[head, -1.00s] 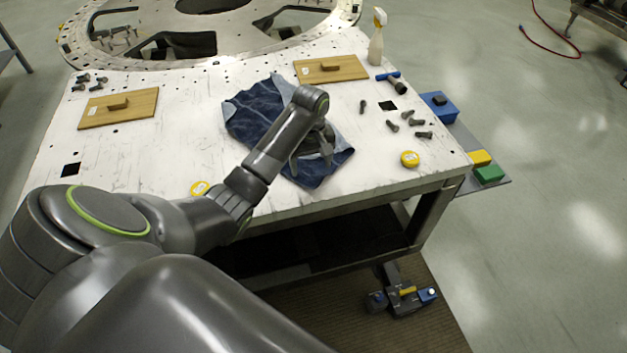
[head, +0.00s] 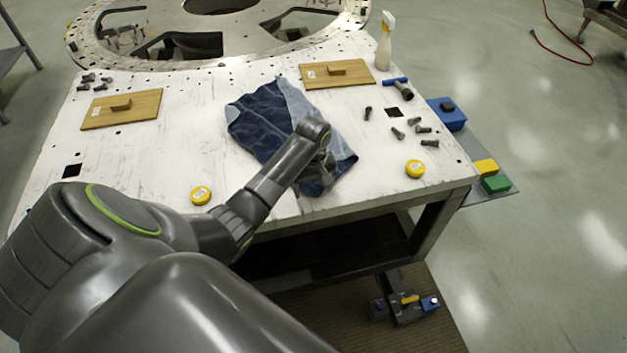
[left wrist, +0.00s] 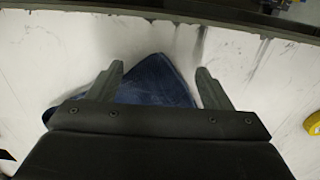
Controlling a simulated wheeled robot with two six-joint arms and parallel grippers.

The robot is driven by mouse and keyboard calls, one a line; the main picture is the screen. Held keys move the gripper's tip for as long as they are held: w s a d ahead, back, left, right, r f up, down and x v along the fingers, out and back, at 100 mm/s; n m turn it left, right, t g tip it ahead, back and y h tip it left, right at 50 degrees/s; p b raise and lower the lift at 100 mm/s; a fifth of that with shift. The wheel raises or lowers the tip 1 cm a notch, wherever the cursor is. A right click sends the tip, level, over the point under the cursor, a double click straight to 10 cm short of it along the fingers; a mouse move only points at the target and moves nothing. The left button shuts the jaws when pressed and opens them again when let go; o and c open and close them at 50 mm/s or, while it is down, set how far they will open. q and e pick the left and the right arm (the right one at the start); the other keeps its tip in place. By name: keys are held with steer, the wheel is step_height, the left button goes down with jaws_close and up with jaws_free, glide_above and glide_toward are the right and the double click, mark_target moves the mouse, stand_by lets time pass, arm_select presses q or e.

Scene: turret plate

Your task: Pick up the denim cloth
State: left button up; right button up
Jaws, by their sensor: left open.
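The denim cloth (head: 262,122) lies spread on the white table, dark blue with paler blue patches along its right side. My left gripper (head: 316,186) is over the cloth's near corner, and the wrist hides part of the cloth. In the left wrist view, the gripper (left wrist: 158,80) is open, with a pointed corner of the cloth (left wrist: 157,84) between its two fingers. Whether the fingertips touch the cloth is not clear. The rest of the cloth is hidden behind the gripper body there. My right gripper is not in view.
The white table (head: 190,140) also bears two wooden boards with handles (head: 122,108) (head: 337,73), yellow tape rolls (head: 201,195) (head: 415,169), loose bolts (head: 398,133), a spray bottle (head: 384,42) and a large metal ring (head: 100,45). The table's near edge is close to the gripper.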

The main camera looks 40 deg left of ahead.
arm_select(q)
steer(key=shift+s+d+f, duration=0.1)
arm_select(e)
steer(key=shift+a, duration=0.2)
arm_select(q)
steer(key=shift+f, duration=0.6)
steer(key=shift+c, duration=0.3)
steer(key=c, duration=0.8)
jaws_close()
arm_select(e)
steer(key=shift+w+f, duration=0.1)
